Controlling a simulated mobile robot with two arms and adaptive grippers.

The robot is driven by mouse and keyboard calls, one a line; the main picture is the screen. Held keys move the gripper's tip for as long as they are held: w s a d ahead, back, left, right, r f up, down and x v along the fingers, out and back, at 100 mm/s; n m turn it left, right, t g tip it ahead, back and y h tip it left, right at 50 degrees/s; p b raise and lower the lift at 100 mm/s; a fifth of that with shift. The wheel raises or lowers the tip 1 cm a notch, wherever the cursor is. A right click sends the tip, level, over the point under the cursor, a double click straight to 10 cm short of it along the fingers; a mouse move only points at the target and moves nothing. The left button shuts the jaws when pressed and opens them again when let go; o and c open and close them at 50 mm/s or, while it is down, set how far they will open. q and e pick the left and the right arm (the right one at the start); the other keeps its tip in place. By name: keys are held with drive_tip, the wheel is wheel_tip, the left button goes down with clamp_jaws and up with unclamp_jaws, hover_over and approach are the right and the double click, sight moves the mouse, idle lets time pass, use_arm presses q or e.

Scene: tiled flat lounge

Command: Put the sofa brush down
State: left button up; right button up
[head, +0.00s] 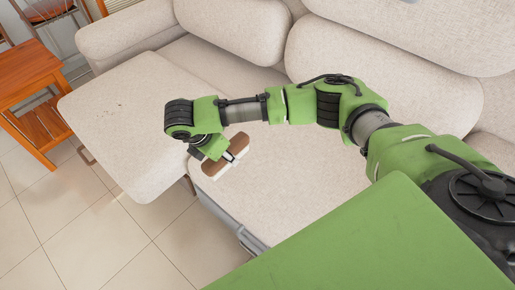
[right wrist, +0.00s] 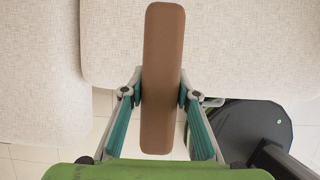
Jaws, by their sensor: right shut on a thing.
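The sofa brush (head: 239,146) has a brown back and a pale underside. My right gripper (head: 224,156) is shut on it across its middle. In the right wrist view the brown back of the brush (right wrist: 162,45) stands lengthwise between the two fingers of my right gripper (right wrist: 161,92), which press on its sides. In the head view the brush is over the front left part of the sofa seat (head: 290,175). I cannot tell for sure whether it touches the fabric. My left gripper is not in view.
The beige sofa has a chaise part (head: 135,130) at left with small dark specks (head: 121,105) on it, and back cushions (head: 385,75) behind. An orange wooden table (head: 30,70) stands at far left. Bare tiled floor (head: 95,235) lies in front.

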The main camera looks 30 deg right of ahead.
drive_tip(key=b, duration=0.2)
approach(253, 157)
drive_tip(key=shift+w+d+f+b, duration=0.15)
drive_tip(key=shift+d+f+b, duration=0.1)
drive_tip(key=shift+d+f, duration=0.15)
drive_tip(key=shift+w+d+f+b, duration=0.2)
drive_tip(key=shift+d+f+b, duration=0.05)
drive_tip(key=shift+d+f, duration=0.2)
drive_tip(key=shift+w+d+f, duration=0.1)
drive_tip(key=shift+f, duration=0.1)
drive_tip(key=f, duration=0.1)
drive_tip(key=f+b, duration=0.1)
drive_tip(key=f, duration=0.1)
drive_tip(key=shift+w+d+f+b, duration=0.1)
drive_tip(key=shift+d+f+b, duration=0.15)
drive_tip(key=shift+f+b, duration=0.15)
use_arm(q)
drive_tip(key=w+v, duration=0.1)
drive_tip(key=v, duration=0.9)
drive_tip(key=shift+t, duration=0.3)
use_arm(e)
drive_tip(key=shift+r, duration=0.1)
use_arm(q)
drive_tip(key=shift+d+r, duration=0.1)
use_arm(e)
drive_tip(key=o, duration=1.2)
drive_tip(key=shift+o, duration=0.2)
